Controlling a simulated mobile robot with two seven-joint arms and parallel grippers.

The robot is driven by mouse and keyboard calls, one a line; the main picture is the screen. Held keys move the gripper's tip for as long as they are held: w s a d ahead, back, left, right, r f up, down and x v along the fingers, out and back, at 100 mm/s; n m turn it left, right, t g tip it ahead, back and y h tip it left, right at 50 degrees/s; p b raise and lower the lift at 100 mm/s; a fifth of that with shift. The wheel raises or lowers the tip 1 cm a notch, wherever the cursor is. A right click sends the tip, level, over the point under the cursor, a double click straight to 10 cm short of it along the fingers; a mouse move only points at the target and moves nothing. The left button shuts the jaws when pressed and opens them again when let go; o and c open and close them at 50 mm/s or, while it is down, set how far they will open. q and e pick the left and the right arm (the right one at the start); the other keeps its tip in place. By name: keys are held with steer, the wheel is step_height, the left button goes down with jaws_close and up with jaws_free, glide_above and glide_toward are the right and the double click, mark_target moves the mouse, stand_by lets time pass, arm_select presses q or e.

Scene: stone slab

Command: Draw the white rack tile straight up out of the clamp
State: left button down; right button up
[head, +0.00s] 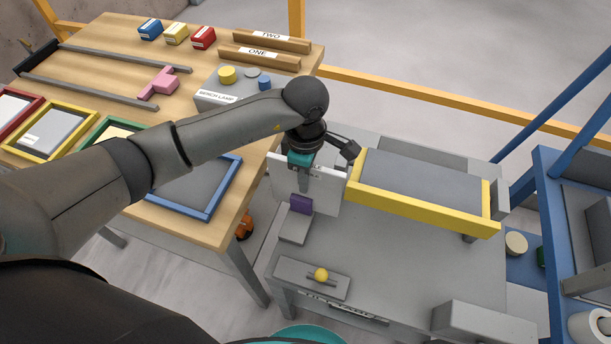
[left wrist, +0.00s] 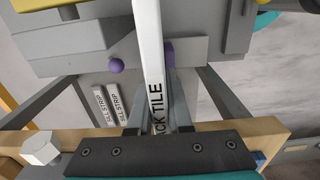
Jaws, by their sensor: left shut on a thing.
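The white rack tile (head: 328,193) stands upright on edge at the left side of the grey bench, beside the clamp. The clamp shows a purple pad (head: 300,203) against the near face of the tile, above a grey block (head: 296,229). My left gripper (head: 303,170) is over the tile and shut on its upper part. In the left wrist view the tile (left wrist: 150,50) runs edge-on between the fingers (left wrist: 160,115), its label partly hidden. The purple pad (left wrist: 169,52) is at its right and a purple knob (left wrist: 116,65) at its left. I cannot tell whether the tile's lower edge is clear of the clamp.
A yellow-framed grey panel (head: 420,210) stands close to the right of the tile. A grey block with a yellow knob (head: 321,275) lies nearer. The wooden table (head: 255,165) with a blue-framed tray (head: 205,208) is at the left. A blue shelf frame (head: 553,220) stands at the right.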

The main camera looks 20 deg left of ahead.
arm_select(q)
steer(key=shift+r, duration=0.25)
stand_by(0.6)
steer(key=shift+r+p, duration=2.55)
steer(key=shift+r, duration=0.8)
steer(key=shift+r, duration=0.25)
step_height(320, 180, up, 6)
steer(key=p, duration=0.3)
steer(key=shift+w, duration=0.1)
steer(key=shift+a+r+m, duration=0.15)
steer(key=shift+r+m, duration=0.5)
steer(key=shift+m, duration=0.15)
steer(key=s+a+r+m+b, duration=0.3)
steer(key=r+m, duration=0.4)
steer(key=m, duration=0.9)
steer(key=s+b, duration=0.1)
steer(key=s, duration=0.1)
steer(key=shift+s+a, duration=0.3)
steer(key=shift+s, duration=0.05)
